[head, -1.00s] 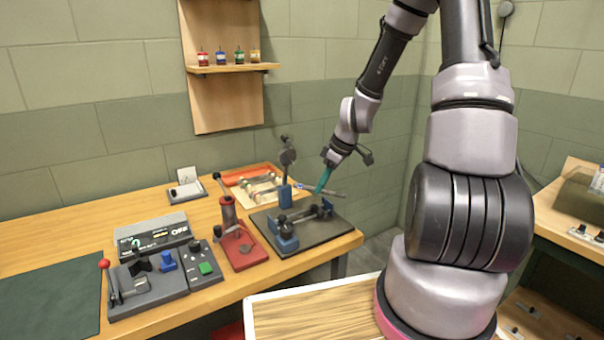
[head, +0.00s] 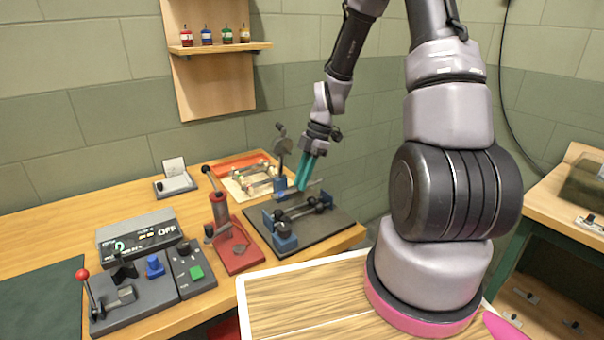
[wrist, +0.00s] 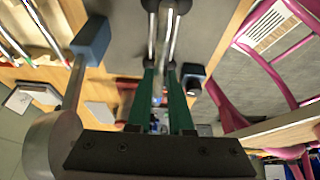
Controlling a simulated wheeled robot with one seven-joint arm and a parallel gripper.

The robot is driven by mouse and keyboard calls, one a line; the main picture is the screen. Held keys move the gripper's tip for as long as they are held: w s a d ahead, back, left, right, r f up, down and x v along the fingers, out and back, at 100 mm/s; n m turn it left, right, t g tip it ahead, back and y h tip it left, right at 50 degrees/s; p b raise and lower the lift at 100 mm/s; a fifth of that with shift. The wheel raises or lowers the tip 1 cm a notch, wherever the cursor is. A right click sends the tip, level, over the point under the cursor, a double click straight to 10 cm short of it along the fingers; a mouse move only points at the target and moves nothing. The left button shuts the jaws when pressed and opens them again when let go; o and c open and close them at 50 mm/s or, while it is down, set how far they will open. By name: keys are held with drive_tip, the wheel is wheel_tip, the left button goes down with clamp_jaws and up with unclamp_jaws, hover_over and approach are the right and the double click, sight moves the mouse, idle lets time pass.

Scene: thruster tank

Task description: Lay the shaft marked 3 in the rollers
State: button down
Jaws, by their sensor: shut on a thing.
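My gripper (head: 303,175), with teal fingers, is above the back of the roller stand and points down. It is shut on a thin silver shaft (head: 312,187); the fingers hide part of it, and no number is readable. The roller stand (head: 284,243) has blue supports and dark rollers on a dark base plate (head: 338,224). The held shaft appears above the rollers; I cannot tell whether it touches them. In the wrist view the green fingers (wrist: 166,100) reach toward silver rods with dark ends (wrist: 152,30).
A pale tray (head: 238,193) with several shafts lies behind, beside an upright dial post (head: 281,160). A red press (head: 222,220), a control box with lever (head: 135,295) and a display reading OFF (head: 140,235) stand left. Small bottles (head: 207,36) sit on a shelf.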

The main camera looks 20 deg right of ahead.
drive_tip(key=shift+f, duration=2.9)
drive_tip(key=c, duration=0.7)
unclamp_jaws()
drive_tip(key=shift+c, duration=0.2)
drive_tip(key=v, duration=1)
drive_tip(key=shift+d+r, duration=0.15)
drive_tip(key=shift+r, duration=0.2)
